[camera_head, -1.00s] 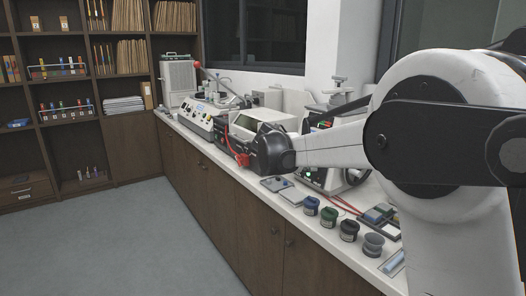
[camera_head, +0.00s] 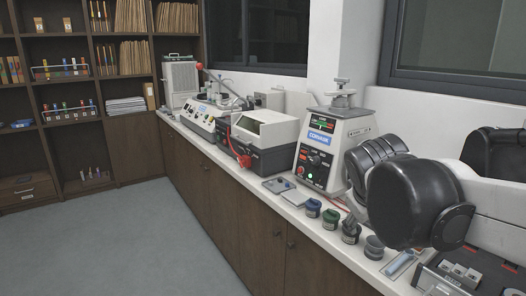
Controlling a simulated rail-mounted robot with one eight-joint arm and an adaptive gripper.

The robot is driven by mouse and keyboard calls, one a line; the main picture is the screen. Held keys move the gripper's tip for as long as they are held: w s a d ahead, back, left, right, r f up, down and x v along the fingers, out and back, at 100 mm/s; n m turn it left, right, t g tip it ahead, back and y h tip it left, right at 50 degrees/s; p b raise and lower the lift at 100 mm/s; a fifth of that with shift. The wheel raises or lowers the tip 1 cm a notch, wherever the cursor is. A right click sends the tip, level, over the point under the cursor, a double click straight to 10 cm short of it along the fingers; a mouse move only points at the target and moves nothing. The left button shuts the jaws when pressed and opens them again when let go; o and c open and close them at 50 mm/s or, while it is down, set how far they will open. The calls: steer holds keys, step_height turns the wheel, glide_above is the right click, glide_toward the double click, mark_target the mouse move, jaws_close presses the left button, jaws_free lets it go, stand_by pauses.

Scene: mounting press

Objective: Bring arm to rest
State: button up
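My arm comes in from the right edge, folded over the right part of the counter. Its large dark rounded joint hides part of the bench, and I cannot make out any gripper fingers. The mounting press (camera_head: 343,133), a pale machine with a blue label, knobs and a lit green lamp, stands upright behind the arm. Its lower right side is hidden by my arm.
Several jars, with green (camera_head: 330,217) and blue (camera_head: 312,207) ones among them, line the counter's front edge. A dark tray (camera_head: 492,268) lies at the lower right. A box-shaped machine (camera_head: 262,130) stands left of the press. The floor (camera_head: 110,240) is clear.

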steer(key=s+a+f+m+y, duration=0.1)
steer(key=s+f, duration=0.3)
steer(key=s, duration=0.4)
steer(key=s+a+f+m+y, duration=0.1)
steer(key=s+f+m+y, duration=0.1)
steer(key=s, duration=0.5)
steer(key=shift+s+a+f+m, duration=0.3)
steer(key=shift+s+f+m, duration=0.1)
steer(key=shift+f+m, duration=0.5)
